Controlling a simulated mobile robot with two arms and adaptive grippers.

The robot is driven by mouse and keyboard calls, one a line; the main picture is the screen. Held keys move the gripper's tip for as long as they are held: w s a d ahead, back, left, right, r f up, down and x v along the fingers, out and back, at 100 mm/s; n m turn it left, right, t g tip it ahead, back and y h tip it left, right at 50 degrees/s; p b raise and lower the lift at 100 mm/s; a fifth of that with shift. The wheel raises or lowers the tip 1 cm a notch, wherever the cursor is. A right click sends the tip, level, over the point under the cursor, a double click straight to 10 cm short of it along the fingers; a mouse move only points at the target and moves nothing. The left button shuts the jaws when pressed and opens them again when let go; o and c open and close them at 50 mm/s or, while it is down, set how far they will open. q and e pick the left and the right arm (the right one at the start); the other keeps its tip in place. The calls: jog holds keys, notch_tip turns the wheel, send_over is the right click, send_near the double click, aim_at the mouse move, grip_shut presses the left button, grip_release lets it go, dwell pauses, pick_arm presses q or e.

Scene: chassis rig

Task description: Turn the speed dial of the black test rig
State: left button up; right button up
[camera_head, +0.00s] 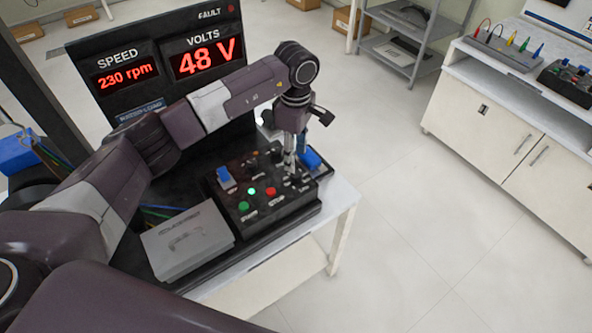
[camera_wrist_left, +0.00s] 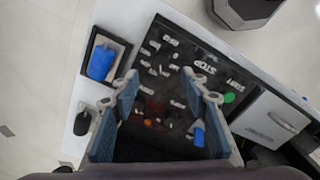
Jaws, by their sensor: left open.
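The black test rig has an upright panel (camera_head: 165,60) with red readouts, "230 rpm" under SPEED and "48 V" under VOLTS. Its flat control box (camera_head: 262,208) carries a lit green button (camera_head: 251,191), a red button (camera_head: 271,191) and a blue part (camera_head: 226,178). My left gripper (camera_head: 291,172) points down over the right part of the box. In the left wrist view its blue-padded fingers (camera_wrist_left: 160,76) are apart, with the dark control face (camera_wrist_left: 172,60) below. I cannot make out the speed dial or whether the fingers touch anything. My right gripper is out of view.
A grey case (camera_head: 187,240) lies left of the control box. A blue block in a dark tray (camera_wrist_left: 101,62) sits beside the box. The white bench (camera_head: 335,225) ends just to the right. Cabinets (camera_head: 500,135) and a shelf stand farther off, with open floor between.

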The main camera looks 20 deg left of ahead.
aim_at(296, 174)
pick_arm(q)
notch_tip(296, 174, down, 6)
jog(key=shift+d+f+p, duration=0.1)
jog(key=shift+p, duration=1)
jog(key=shift+f, duration=0.5)
jog(key=shift+c, duration=0.5)
grip_shut()
